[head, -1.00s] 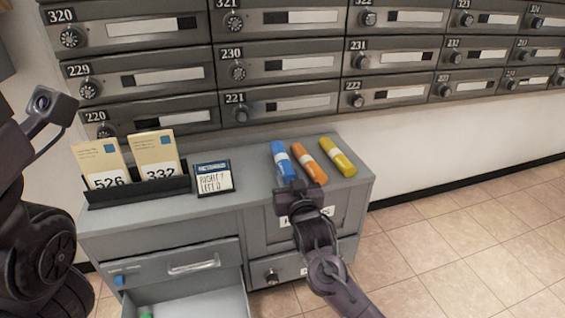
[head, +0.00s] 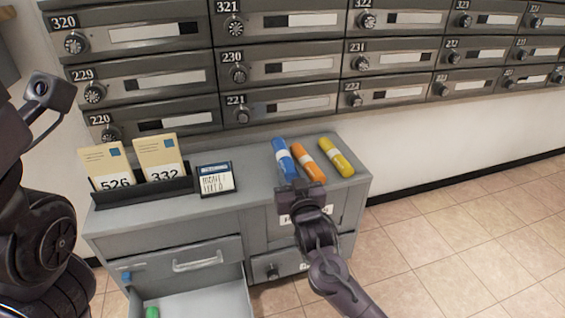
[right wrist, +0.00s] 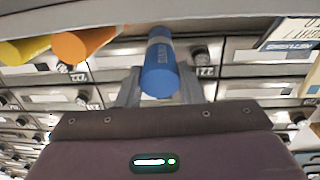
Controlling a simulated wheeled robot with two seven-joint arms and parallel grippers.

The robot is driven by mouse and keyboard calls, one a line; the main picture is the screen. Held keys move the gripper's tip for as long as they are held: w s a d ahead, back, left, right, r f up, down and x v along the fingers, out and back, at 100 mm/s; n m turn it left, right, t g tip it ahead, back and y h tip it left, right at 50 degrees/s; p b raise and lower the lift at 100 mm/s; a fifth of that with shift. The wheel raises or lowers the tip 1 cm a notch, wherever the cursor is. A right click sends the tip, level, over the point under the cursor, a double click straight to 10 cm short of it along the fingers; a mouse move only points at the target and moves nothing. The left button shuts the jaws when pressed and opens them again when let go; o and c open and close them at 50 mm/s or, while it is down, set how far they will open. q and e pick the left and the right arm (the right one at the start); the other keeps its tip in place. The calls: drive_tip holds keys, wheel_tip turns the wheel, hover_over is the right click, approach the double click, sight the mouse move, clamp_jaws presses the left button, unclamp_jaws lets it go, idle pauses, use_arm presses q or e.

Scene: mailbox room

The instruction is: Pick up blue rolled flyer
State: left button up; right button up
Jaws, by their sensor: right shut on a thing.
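The blue rolled flyer (head: 284,158) has a pale band and is at the left of a row of three rolls on the grey cabinet top. My right gripper (head: 303,187) is at its near end. In the right wrist view the blue flyer (right wrist: 160,65) is between the two fingers (right wrist: 160,88), which are shut on it. I cannot tell whether it is clear of the cabinet top. My left arm shows at the left edge of the head view, but its fingers are not visible.
An orange roll (head: 308,162) and a yellow roll (head: 337,158) lie close to the right. A black holder (head: 140,193) with envelopes and a small note box (head: 215,179) stand to the left. Mailboxes (head: 280,67) rise behind. A lower drawer (head: 200,303) is open.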

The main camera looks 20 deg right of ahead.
drive_tip(key=s+p, duration=0.1)
drive_tip(key=s, duration=0.1)
drive_tip(key=s+p, duration=0.1)
drive_tip(key=s, duration=0.1)
drive_tip(key=s+p, duration=0.1)
drive_tip(key=s, duration=0.1)
drive_tip(key=shift+a+r, duration=0.1)
drive_tip(key=shift+r, duration=0.15)
drive_tip(key=shift+s+f, duration=0.15)
drive_tip(key=shift+s, duration=0.1)
